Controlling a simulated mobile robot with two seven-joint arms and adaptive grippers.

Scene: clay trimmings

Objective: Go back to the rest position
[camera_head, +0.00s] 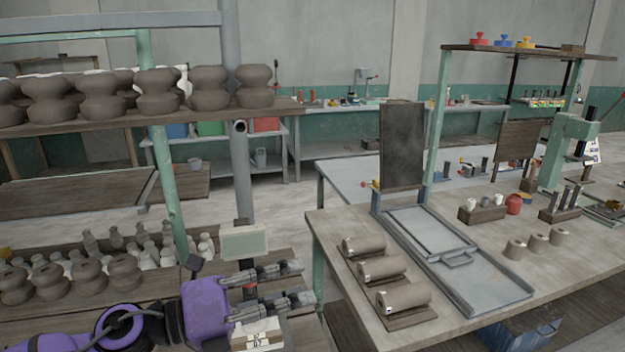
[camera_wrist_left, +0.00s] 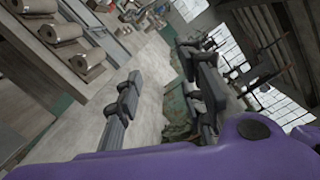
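My left gripper (camera_head: 304,283) reaches in from the lower left of the head view on a purple wrist. Its two dark fingers point right and are spread apart, with nothing visible between them. The fingers lie between the shelf rack on the left and the workbench (camera_head: 470,285) on the right. In the left wrist view the gripper (camera_wrist_left: 168,78) also shows open, with bare floor between and beyond its fingers. My right gripper is in neither view.
Three clay rolls on boards, one a roll (camera_head: 364,245), lie along the workbench's near edge beside a grey metal tray (camera_head: 482,290). A shelf rack (camera_head: 190,120) with dark pots stands left, close to my left arm. Open floor (camera_head: 290,205) lies behind.

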